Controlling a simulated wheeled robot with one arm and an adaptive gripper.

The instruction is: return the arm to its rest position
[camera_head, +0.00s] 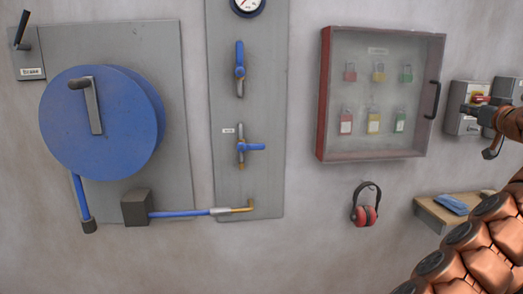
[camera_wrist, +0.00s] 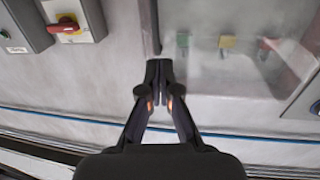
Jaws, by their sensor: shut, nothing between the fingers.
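My gripper (camera_wrist: 159,72) is in the middle of the wrist view, its two dark fingers together at the tips and nothing between them. It points at the grey wall, apart from the padlock cabinet. In the head view my copper-coloured arm enters at the right edge, and part of its end shows in front of the grey switch boxes. The fingertips are hard to make out there.
A red-framed padlock cabinet (camera_head: 323,95) with a clear door hangs left of my arm. Grey switch boxes (camera_head: 465,123) are behind its end. A small shelf (camera_head: 433,211) and red ear defenders (camera_head: 365,206) sit lower. A blue hose reel (camera_head: 115,150) is far left.

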